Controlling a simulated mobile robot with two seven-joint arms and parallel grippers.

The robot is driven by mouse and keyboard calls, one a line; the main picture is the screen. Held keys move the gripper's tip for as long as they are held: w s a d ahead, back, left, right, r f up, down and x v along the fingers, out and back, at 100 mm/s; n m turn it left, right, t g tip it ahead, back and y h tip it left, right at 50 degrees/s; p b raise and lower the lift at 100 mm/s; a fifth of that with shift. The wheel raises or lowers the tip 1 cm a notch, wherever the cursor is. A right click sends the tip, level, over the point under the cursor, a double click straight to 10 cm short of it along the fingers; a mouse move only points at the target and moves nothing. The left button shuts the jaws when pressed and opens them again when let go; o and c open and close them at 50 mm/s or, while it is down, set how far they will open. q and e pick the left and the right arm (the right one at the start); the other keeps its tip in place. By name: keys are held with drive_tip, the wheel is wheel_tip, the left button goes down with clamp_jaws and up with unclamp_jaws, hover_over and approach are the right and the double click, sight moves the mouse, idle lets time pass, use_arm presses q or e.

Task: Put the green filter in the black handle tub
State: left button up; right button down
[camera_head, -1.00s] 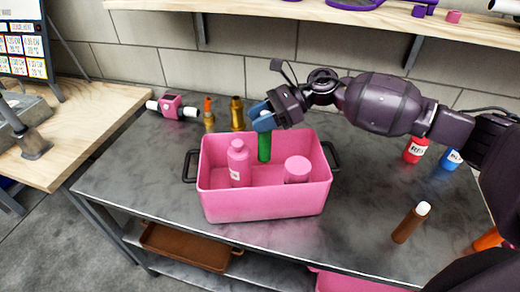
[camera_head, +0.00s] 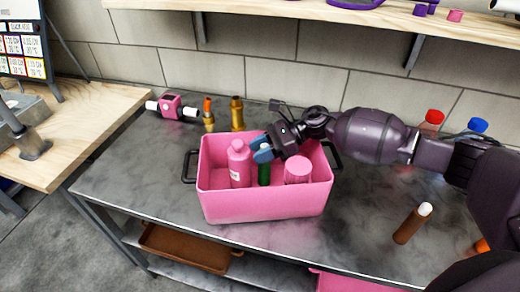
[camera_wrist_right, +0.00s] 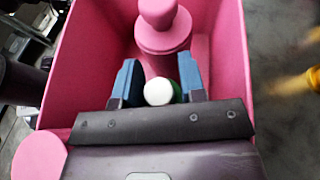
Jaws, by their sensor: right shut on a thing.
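The tub is pink with black handles (camera_head: 265,204) and stands on the grey metal table. My right gripper (camera_head: 263,154) has blue fingers and is shut on the green filter (camera_head: 264,176). The filter hangs upright inside the tub, between a pink bottle (camera_head: 239,172) and a pink round container (camera_head: 298,172). Whether its base touches the tub floor is hidden by the front wall. In the right wrist view, the filter's white cap (camera_wrist_right: 158,92) sits between the two blue fingers, with a little green beside it. My left gripper is not in view.
A brown bottle (camera_head: 412,224) stands right of the tub. A red-capped bottle (camera_head: 434,117) and a blue-capped one (camera_head: 477,125) are partly behind my right arm. Brass-coloured fittings (camera_head: 237,114) and a pink device (camera_head: 171,106) stand behind the tub. The table left of the tub is clear.

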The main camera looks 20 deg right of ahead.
drive_tip(key=shift+f, duration=0.2)
drive_tip(key=c, duration=0.7)
unclamp_jaws()
drive_tip(key=shift+r, duration=0.1)
drive_tip(key=shift+r, duration=0.15)
drive_tip(key=shift+d+r, duration=0.1)
drive_tip(key=shift+d, duration=0.05)
drive_tip(key=b+v, duration=0.1)
drive_tip(key=v, duration=1)
drive_tip(key=shift+d, duration=0.35)
